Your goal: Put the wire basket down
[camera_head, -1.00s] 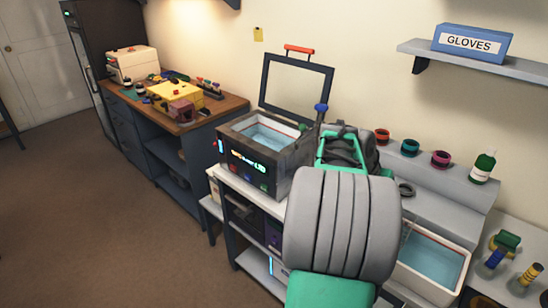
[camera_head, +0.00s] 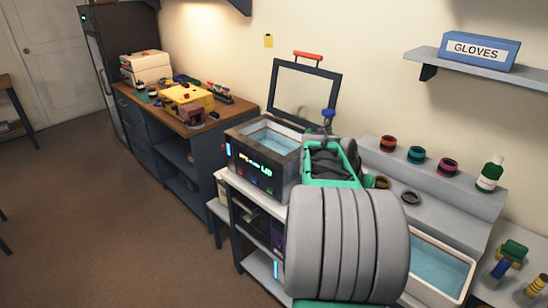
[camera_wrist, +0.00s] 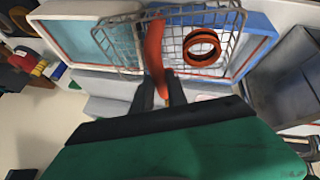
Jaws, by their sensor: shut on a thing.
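The wire basket (camera_wrist: 202,45) shows in the wrist view as a grey mesh with an orange-red handle (camera_wrist: 153,50). A dark orange ring (camera_wrist: 202,47) lies in it. My gripper (camera_wrist: 160,88) is shut on the handle. The basket overlaps a white-rimmed tray (camera_wrist: 70,12) of teal liquid in this view; I cannot tell its height above the tray. In the head view my arm hides the basket.
A box-shaped cleaner (camera_head: 262,172) with liquid and a raised lid (camera_head: 339,88) stands left of my arm. A white tray (camera_head: 466,264) of liquid is at the right. A stepped grey stand (camera_head: 470,202) carries coloured rings and a bottle (camera_head: 490,174).

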